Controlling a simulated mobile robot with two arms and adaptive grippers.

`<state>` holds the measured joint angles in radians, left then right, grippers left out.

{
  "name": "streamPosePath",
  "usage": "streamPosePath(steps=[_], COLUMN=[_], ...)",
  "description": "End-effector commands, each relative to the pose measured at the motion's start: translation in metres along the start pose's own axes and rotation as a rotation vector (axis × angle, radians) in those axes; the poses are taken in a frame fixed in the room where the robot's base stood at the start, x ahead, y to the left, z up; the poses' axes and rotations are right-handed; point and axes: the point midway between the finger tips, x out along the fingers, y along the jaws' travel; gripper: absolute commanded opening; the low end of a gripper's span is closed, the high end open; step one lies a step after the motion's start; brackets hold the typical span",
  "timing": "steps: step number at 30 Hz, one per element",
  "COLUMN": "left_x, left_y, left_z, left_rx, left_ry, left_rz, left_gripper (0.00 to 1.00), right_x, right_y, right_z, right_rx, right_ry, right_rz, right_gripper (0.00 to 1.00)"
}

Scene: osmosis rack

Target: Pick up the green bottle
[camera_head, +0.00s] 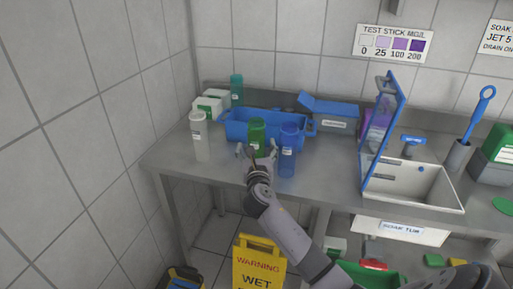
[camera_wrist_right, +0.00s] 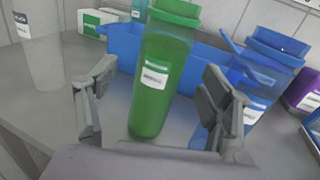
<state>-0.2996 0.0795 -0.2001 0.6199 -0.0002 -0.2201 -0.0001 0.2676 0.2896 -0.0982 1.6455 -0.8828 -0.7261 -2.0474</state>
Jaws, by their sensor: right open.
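The green bottle (camera_head: 257,137) stands upright on the metal counter, in front of the blue bin. It has a green lid and a white label, and it fills the middle of the right wrist view (camera_wrist_right: 160,85). My right gripper (camera_head: 256,152) is open at the near side of the green bottle. In the wrist view its two fingers (camera_wrist_right: 158,108) are spread to the left and right of the bottle, with clear gaps on both sides. My left gripper is not in view.
A white bottle (camera_head: 200,136) stands to the left and a blue bottle (camera_head: 288,150) close to the right. The blue bin (camera_head: 232,126) is just behind. A teal bottle (camera_head: 237,90) and white-green boxes (camera_head: 208,105) stand farther back. A white soak tub (camera_head: 430,187) is at the right.

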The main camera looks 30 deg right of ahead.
Motion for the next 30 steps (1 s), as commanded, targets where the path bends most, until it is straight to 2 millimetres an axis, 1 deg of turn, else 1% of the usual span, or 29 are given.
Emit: streamPosePath(steps=[2, 6, 9, 13, 19, 30], left_x=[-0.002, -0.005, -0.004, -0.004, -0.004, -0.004], left_y=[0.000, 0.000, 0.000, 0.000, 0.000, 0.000], left_z=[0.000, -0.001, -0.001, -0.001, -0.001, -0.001], left_rx=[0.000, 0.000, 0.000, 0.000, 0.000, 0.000], left_ry=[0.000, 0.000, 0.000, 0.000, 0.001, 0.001], left_rz=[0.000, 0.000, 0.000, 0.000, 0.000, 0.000], left_gripper=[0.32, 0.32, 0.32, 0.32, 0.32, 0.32], right_x=[0.008, 0.030, 0.043, 0.050, 0.050, 0.050], right_y=[-0.001, -0.003, -0.003, -0.003, -0.003, -0.003], right_z=[0.001, 0.002, 0.001, 0.000, 0.000, 0.000], right_rx=[0.001, 0.003, 0.001, 0.000, 0.000, 0.000], right_ry=[0.000, 0.001, 0.001, 0.001, 0.001, 0.001], right_rz=[-0.001, -0.002, 0.000, 0.002, 0.002, 0.002], right_gripper=[0.73, 0.73, 0.73, 0.73, 0.73, 0.49])
